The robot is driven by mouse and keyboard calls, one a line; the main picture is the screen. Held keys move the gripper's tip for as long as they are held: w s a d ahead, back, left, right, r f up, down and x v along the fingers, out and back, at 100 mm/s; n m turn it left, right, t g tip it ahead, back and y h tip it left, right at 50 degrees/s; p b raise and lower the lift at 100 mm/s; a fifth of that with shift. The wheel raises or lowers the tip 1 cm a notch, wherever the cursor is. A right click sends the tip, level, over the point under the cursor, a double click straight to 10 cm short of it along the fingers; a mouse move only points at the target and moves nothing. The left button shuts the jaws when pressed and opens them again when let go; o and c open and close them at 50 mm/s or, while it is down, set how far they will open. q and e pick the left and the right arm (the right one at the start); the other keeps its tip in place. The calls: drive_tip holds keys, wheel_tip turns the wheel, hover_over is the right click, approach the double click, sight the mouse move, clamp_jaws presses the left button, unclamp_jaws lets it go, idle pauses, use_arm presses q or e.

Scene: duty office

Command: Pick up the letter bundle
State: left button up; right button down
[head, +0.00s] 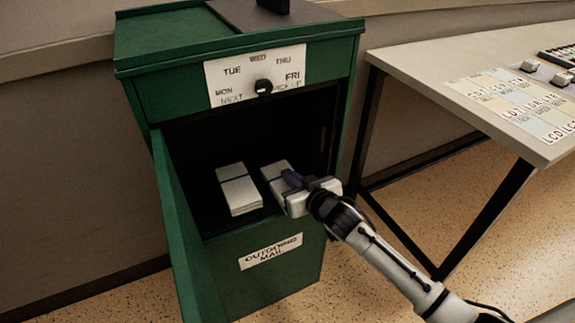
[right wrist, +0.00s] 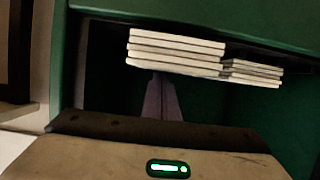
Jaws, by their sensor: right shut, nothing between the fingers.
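Two white letter bundles lie side by side inside the open green mailbox, a left one (head: 239,190) and a right one (head: 275,170). Both show as layered stacks in the right wrist view, a larger one (right wrist: 175,52) and a smaller one (right wrist: 253,72) partly behind it. My right gripper (head: 291,179) reaches into the box opening at the right bundle and hides part of it. Its dark fingers (right wrist: 163,98) are shut and empty, close to the larger stack. I cannot tell whether they touch it. My left gripper is not in view.
The green mailbox (head: 140,100) has its door (head: 178,235) swung open at the left. Its front panel carries an "Outgoing mail" label (head: 270,251) below the opening. A black knob (head: 263,87) sits above. A desk (head: 440,75) with dark legs stands at the right.

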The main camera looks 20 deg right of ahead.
drive_tip(key=shift+s+a+f, duration=0.1)
drive_tip(key=shift+s+f, duration=0.2)
drive_tip(key=shift+f, duration=0.3)
drive_tip(key=shift+r+p, duration=0.65)
drive_tip(key=shift+p, duration=0.25)
drive_tip(key=shift+w+r, duration=0.1)
